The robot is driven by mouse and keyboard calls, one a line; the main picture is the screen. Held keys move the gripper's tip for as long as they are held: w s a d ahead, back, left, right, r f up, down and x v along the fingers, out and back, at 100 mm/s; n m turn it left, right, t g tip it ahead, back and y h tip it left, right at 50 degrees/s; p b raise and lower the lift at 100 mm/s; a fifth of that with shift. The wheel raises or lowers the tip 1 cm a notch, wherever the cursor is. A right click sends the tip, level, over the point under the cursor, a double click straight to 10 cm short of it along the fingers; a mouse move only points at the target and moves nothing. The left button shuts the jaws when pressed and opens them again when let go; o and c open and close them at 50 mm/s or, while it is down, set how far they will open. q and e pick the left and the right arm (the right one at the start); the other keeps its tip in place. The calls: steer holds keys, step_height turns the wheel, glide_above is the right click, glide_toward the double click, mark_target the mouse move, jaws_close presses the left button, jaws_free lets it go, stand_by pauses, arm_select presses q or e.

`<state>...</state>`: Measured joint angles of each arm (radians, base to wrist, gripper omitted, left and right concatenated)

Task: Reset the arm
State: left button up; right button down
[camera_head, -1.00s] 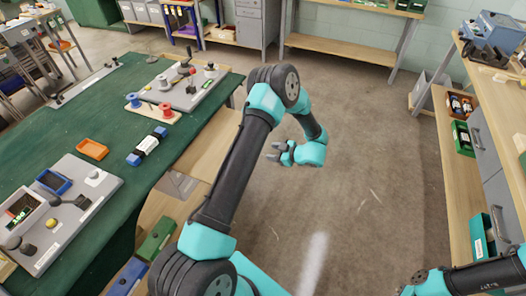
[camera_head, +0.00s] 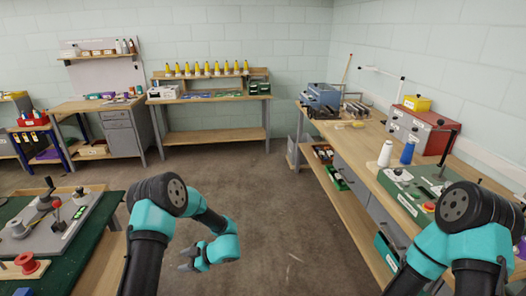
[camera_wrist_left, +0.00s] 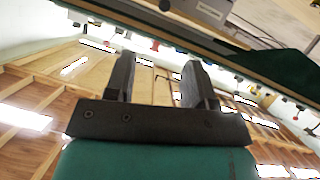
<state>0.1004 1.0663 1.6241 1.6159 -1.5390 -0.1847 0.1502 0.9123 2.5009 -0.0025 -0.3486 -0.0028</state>
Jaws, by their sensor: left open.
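My left gripper (camera_head: 187,259) hangs over the bare floor in the head view, its arm folded with the elbow raised. Its two dark fingers (camera_wrist_left: 158,85) stand apart in the left wrist view, with nothing between them. My right arm (camera_head: 455,235) shows at the lower right of the head view, in front of the right-hand workbench. The right gripper is outside both views.
A green-topped table (camera_head: 75,258) with a grey fixture plate (camera_head: 68,222) and a red spool (camera_head: 28,263) stands at left. A wooden workbench (camera_head: 350,140) with spools and a red box (camera_head: 420,128) runs along the right. The floor (camera_head: 270,200) between them is clear.

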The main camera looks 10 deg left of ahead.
arm_select(q)
steer(key=s+d+f+m+t+h, duration=0.3)
steer(key=d+f+m+t+h, duration=0.2)
steer(key=f+m+t+h, duration=0.55)
steer(key=s+d+r+m+g+h, duration=0.1)
steer(key=s+d+m+g+h, duration=0.2)
steer(key=s, duration=0.5)
steer(key=s+d+r+m+g+h, duration=0.1)
steer(key=s+d+m+g+h, duration=0.2)
steer(key=s, duration=0.6)
steer(key=d+m+g, duration=0.2)
steer(key=d+m, duration=0.1)
steer(key=shift+s+d+r+m+h, duration=0.15)
steer(key=shift+s+d+m+h, duration=0.1)
steer(key=shift+m+h, duration=0.1)
steer(key=shift+a, duration=0.15)
